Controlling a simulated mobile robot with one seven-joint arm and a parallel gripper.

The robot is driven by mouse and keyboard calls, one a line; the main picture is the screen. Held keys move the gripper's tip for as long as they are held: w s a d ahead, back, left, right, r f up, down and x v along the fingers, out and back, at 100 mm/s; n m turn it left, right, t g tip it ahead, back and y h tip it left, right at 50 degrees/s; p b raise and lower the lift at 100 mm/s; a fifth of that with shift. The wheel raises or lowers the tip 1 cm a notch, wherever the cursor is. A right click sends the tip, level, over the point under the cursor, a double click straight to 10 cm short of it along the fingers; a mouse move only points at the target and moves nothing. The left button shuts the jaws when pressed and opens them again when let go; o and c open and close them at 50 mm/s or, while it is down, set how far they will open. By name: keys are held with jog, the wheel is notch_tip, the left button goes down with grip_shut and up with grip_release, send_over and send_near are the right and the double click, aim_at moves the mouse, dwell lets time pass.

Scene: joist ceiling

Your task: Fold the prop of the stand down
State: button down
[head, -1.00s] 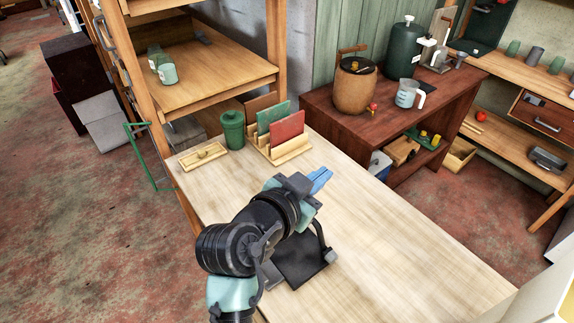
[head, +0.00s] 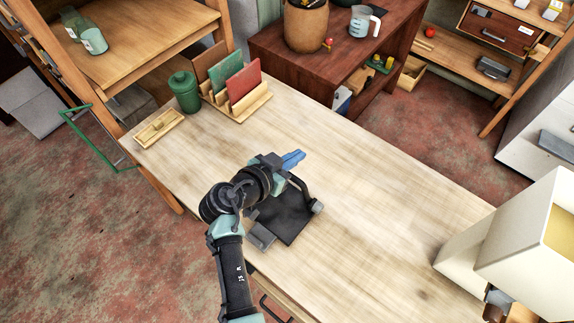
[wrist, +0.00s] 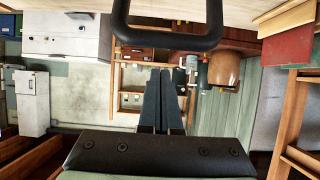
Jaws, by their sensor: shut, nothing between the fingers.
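The stand is a flat black plate (head: 292,222) lying on the wooden table. Its prop (head: 300,187) is a dark bar raised off the plate, with a grey knob near its lower right end. My arm covers the left part of the stand. In the wrist view, the prop (wrist: 168,42) is a dark U-shaped bar across the top, close to the fingers. My gripper (head: 298,156) is over the far side of the stand, beside the raised prop, with its blue fingers together and empty. The shut fingers also show in the wrist view (wrist: 160,85). Contact with the prop cannot be told.
A wooden rack with green and red boards (head: 243,82), a green canister (head: 185,92) and a small wooden tray (head: 158,130) stand at the table's far left. A cream lamp-like object (head: 530,250) is at the right. The table right of the stand is bare.

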jog(key=shift+s+a+f+p, duration=0.8)
jog(key=shift+s+f+p, duration=0.05)
jog(key=shift+s+f, duration=0.2)
jog(key=shift+f, duration=0.1)
